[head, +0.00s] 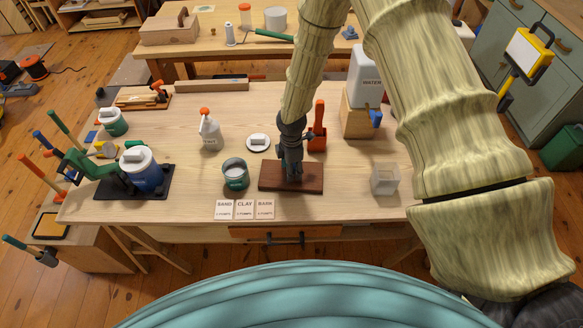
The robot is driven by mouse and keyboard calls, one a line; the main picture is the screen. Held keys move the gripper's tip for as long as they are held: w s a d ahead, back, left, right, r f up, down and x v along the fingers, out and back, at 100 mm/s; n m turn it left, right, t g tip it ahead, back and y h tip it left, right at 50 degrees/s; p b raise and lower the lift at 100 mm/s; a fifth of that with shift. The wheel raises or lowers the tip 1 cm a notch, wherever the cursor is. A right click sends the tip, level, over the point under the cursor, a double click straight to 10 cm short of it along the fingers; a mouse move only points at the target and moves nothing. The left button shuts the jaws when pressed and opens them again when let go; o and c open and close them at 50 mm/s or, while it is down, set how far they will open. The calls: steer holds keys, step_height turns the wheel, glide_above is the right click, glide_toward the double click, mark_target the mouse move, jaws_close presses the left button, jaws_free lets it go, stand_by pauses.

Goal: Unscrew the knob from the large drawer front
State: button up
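A dark reddish-brown board (270,178) lies flat on the light wooden table, near its front edge; it looks like the drawer front. My gripper (291,172) points straight down over the middle of this board, its fingers close to the surface. The fingers are small and dark here, so I cannot tell whether they are open or shut. No knob shows on the board; the spot under the fingers is hidden. An orange-brown drawer (255,233) with a dark pull is set under the table's front edge.
An orange-red tool (318,128) stands close behind, right of my gripper. A spray bottle (209,130) stands left.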

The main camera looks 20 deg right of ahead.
steer(key=shift+r, duration=0.15)
step_height(320, 180, up, 12)
stand_by(0.8)
